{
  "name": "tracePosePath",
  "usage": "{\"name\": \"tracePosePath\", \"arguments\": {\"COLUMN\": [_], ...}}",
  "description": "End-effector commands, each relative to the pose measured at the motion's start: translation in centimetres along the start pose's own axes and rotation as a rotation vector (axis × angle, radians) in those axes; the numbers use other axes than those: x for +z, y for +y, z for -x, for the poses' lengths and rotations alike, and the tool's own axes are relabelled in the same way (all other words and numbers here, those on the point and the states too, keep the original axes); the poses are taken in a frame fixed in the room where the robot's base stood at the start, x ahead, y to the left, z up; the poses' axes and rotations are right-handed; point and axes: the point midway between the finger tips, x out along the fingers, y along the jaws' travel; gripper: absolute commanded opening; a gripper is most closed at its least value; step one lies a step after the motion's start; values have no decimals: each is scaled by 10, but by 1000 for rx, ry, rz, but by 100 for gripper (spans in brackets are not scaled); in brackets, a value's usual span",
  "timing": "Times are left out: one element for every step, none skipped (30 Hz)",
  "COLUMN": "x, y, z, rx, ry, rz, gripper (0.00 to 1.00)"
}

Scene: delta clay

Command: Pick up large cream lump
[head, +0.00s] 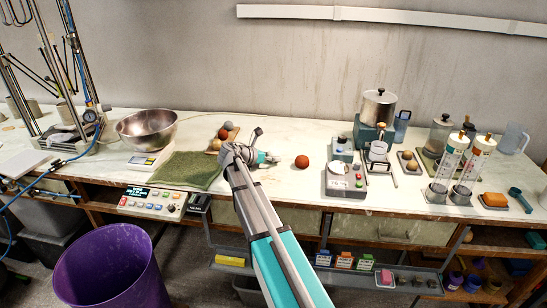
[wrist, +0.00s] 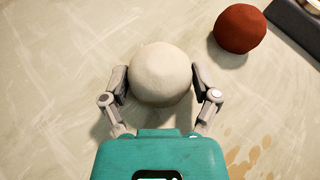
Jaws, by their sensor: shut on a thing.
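The large cream lump (wrist: 160,75) is a smooth, round, pale ball in the middle of the wrist view. My gripper (wrist: 161,88) is shut on it, with one finger against its left side and one against its right. In the head view my gripper (head: 268,158) is over the worktop, and the cream lump cannot be made out there. From the wrist view I cannot tell whether the lump touches the worktop or is raised above it.
A red-brown ball (wrist: 240,28) lies to the upper right of the lump; it also shows in the head view (head: 302,162). A small board with balls (head: 226,134), a green mat (head: 190,171) and a metal bowl (head: 147,128) are to the left. A scale (head: 345,180) stands to the right.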

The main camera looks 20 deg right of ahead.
Motion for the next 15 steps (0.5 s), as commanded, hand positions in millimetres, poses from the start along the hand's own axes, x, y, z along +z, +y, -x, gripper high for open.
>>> {"name": "tracePosePath", "arguments": {"x": [0, 0, 0, 1, 1, 2, 3, 3, 5, 6, 7, 9, 11, 13, 16], "y": [0, 0, 0, 0, 0, 0, -1, -1, -1, -1, -2, -2, -2, -2, -3], "z": [0, 0, 0, 0, 0, 0, 1, 1, 2, 2, 2, 3, 4, 5, 6], "rx": [0, 0, 0, 0, 0, 0, 0, 0, -1, -1, -1, -1, -1, -1, -1], "ry": [1, 1, 1, 1, 1, 1, 0, 0, 0, 0, 0, 0, 0, 0, 0], "rz": [0, 0, 0, 0, 0, 0, 0, 0, 0, 0, 0, 0, 0, 0, 0], "gripper": [24, 24, 24, 24, 24, 24, 24, 24, 24, 24, 24, 24, 24, 24, 24]}}
